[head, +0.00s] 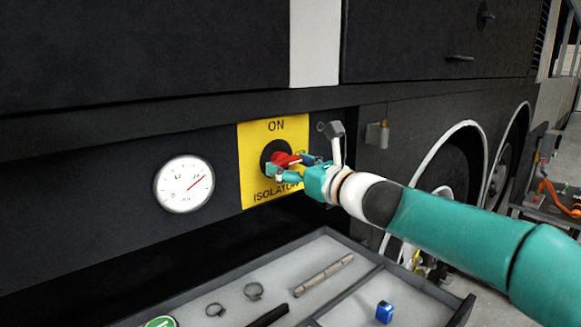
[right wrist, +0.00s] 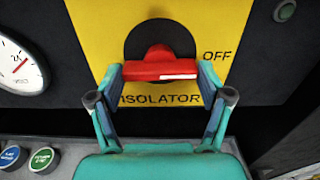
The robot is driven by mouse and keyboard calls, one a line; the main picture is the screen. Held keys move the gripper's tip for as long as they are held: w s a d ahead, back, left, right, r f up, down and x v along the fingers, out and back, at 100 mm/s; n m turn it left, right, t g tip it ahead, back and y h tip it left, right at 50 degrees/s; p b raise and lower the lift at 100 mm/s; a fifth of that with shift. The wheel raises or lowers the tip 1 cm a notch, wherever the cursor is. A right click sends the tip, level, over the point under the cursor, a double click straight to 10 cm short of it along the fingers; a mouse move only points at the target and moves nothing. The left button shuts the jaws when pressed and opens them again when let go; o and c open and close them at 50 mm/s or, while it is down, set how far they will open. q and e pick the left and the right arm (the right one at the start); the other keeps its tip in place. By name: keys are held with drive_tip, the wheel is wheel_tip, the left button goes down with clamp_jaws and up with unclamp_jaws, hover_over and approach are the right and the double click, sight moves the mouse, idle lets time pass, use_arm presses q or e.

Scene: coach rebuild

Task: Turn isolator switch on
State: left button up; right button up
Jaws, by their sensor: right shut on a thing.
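The isolator switch is a red handle (head: 284,160) on a black round base, set in a yellow plate (head: 252,143) marked ON at the top and ISOLATOR below. In the right wrist view OFF is printed to the right of the red handle (right wrist: 160,66). My right gripper (head: 287,169) is at the switch, its two fingers on either side of the handle. It also shows in the right wrist view (right wrist: 160,73), shut on the handle, whose bar lies across between the fingertips. The fingers cover part of the plate. My left gripper is not in view.
A round white gauge (head: 184,184) is left of the plate on the dark coach side. A small box-like fitting (head: 377,134) sticks out right of the plate.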

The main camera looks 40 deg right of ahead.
drive_tip(key=shift+f, duration=0.1)
drive_tip(key=shift+w+a+f+n+b, duration=0.15)
drive_tip(key=shift+n+b, duration=1.95)
drive_tip(key=shift+n, duration=2.3)
drive_tip(key=shift+s+d+f+n+b, duration=0.1)
drive_tip(key=shift+n+b, duration=1.95)
drive_tip(key=shift+n, duration=2.35)
drive_tip(key=o, duration=1.1)
drive_tip(key=shift+c, duration=0.2)
drive_tip(key=shift+o, duration=0.2)
drive_tip(key=shift+r, duration=0.2)
